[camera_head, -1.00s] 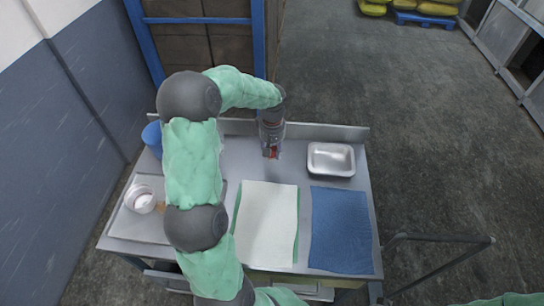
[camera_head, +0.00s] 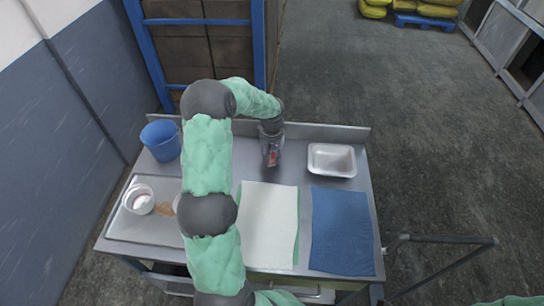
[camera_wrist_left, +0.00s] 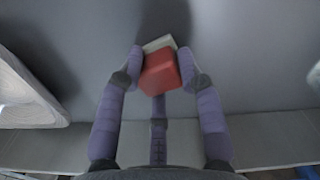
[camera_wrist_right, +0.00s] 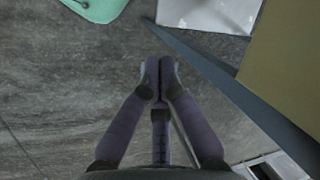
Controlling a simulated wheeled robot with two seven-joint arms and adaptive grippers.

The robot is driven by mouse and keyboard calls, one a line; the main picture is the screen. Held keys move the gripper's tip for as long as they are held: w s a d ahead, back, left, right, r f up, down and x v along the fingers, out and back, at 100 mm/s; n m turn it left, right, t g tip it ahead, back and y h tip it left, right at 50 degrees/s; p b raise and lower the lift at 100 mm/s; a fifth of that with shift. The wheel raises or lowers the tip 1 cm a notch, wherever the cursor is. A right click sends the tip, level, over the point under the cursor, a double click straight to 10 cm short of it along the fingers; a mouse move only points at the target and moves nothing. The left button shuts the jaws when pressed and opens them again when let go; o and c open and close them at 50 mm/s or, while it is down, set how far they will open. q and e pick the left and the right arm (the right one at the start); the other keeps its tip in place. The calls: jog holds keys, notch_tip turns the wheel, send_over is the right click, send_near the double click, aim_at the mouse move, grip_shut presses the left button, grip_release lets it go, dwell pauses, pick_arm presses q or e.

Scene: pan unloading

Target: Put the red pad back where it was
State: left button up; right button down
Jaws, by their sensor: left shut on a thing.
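The red pad (camera_wrist_left: 160,72), a small red block with a pale layer along one side, is between the fingertips of my left gripper (camera_wrist_left: 163,68) in the left wrist view. That gripper is shut on it. In the head view my left gripper (camera_head: 271,160) points down over the back middle of the metal table, left of the white metal tray; a bit of the red pad (camera_head: 273,158) shows there. I cannot tell whether the pad touches the table. My right gripper (camera_wrist_right: 161,72) is shut and empty, over the floor beside the table.
A white cloth (camera_head: 268,225) and a blue cloth (camera_head: 342,232) lie at the table's front. The white metal tray (camera_head: 332,160) is at back right. A blue bucket (camera_head: 161,140) stands at back left, behind a shallow tray (camera_head: 125,232) with a white cup (camera_head: 139,200) and a brown patch.

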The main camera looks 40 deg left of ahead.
pick_arm(q)
jog(key=shift+f, duration=0.1)
jog(key=shift+f, duration=0.15)
jog(key=o, duration=1)
jog(key=shift+r, duration=0.25)
notch_tip(320, 180, up, 12)
jog(key=shift+p, duration=0.9)
